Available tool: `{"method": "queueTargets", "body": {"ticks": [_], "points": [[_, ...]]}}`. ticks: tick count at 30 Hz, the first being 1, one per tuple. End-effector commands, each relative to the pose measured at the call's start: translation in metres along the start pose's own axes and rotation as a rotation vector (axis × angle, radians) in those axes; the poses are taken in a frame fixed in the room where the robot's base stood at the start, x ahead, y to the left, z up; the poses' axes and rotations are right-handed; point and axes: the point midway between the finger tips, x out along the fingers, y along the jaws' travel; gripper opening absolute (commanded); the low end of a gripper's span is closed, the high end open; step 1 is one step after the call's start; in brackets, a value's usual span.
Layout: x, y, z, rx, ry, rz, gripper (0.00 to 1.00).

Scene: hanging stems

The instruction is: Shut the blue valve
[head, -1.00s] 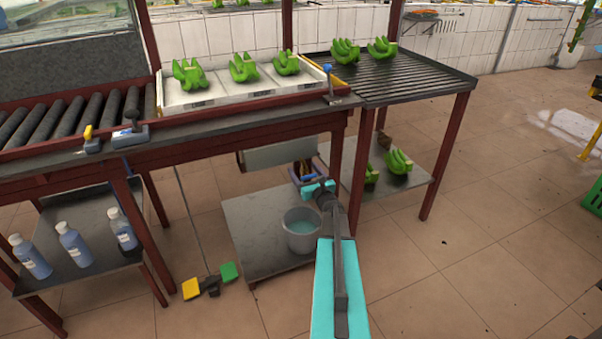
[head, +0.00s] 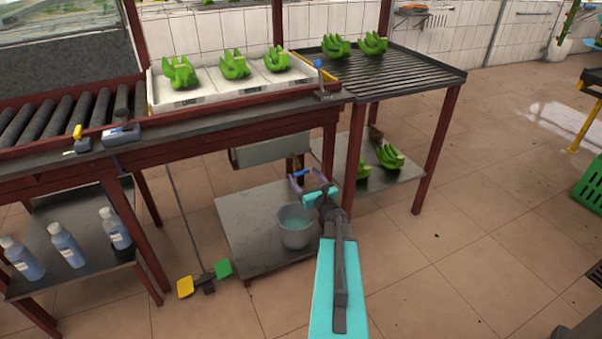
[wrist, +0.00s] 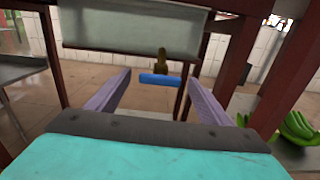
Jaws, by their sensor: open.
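The blue valve handle (wrist: 160,79) is a short horizontal blue bar on a brass-brown tap (wrist: 162,56), under a grey tank (wrist: 130,28) in the wrist view. My gripper (wrist: 159,92) is open and empty. Its two purple-grey fingers stand left and right of the handle in the picture, with the handle near their tips; I cannot tell the exact depth gap. In the head view my gripper (head: 309,181) is below the grey tank (head: 270,150), above and beside the grey bucket (head: 295,228). The blue handle is not clear there.
Red table legs (head: 330,155) stand close right of the gripper. A low metal shelf (head: 245,235) holds the bucket. Green bananas (head: 388,156) lie on a lower shelf at right. A blue-knobbed lever (head: 319,75) and a yellow-handled device (head: 82,140) are on the tabletop.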

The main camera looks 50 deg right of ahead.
Motion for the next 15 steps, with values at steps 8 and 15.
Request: {"method": "queueTargets", "body": {"ticks": [8,15], "points": [[-0.036,0.001,0.0,0.0,0.001,-0.001,0.73],[-0.059,0.001,0.0,0.001,0.0,0.0,0.73]]}}
